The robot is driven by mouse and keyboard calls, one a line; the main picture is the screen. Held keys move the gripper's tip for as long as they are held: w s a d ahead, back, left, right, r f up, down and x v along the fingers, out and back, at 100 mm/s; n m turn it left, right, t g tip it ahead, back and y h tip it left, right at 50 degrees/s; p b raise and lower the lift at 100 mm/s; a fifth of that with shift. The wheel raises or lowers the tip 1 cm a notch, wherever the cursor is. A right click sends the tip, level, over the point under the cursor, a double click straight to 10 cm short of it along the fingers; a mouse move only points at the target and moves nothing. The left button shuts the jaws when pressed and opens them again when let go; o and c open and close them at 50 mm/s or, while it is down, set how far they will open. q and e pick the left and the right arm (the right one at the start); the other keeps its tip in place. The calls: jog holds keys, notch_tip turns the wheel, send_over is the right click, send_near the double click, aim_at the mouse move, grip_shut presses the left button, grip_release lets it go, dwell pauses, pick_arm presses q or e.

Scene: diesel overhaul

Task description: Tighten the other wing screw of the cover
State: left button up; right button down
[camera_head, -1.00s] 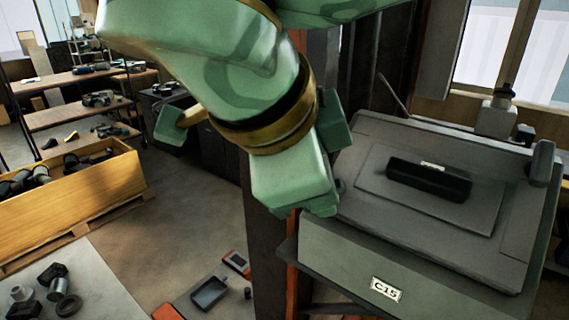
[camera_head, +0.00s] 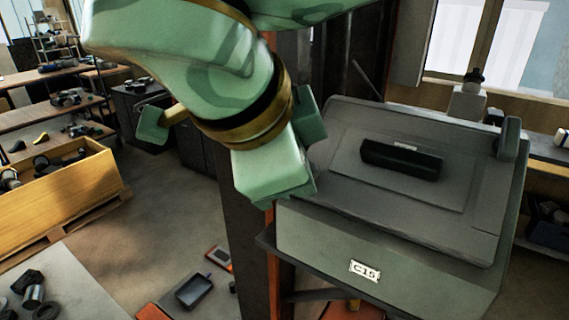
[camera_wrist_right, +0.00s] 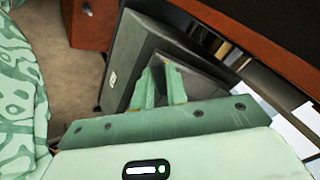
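The grey cover (camera_head: 335,172) with its C15 plate (camera_head: 364,271) and black raised grip (camera_head: 400,160) stands right of centre in the head view. It also shows in the right wrist view (camera_wrist_right: 122,55). No wing screw can be clearly made out. The arm at the centre of the head view appears to be my right arm; its hand is at the cover's left end. In the right wrist view the fingers of my right gripper (camera_wrist_right: 160,84) stand close together with a narrow gap, against the cover's dark surface. Whether anything is between them is hidden. My left gripper is not identifiable.
An orange and dark post (camera_head: 250,245) stands left of the cover. A wooden crate (camera_head: 70,200) with parts and shelves (camera_head: 50,115) stand at the left. A tray (camera_head: 195,290) lies on the floor. Windows and a bench (camera_head: 545,150) are behind the cover.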

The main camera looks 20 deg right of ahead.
jog(key=m+b, duration=0.1)
jog(key=m, duration=0.1)
jog(key=m+b, duration=0.2)
jog(key=shift+f, duration=0.35)
jog(key=shift+r+m, duration=0.2)
jog(key=shift+m, duration=0.1)
jog(key=m+b, duration=0.3)
jog(key=shift+f+m, duration=0.25)
jog(key=shift+m, duration=0.15)
jog(key=shift+r+m, duration=0.15)
jog(key=shift+m, duration=0.25)
jog(key=shift+r, duration=0.1)
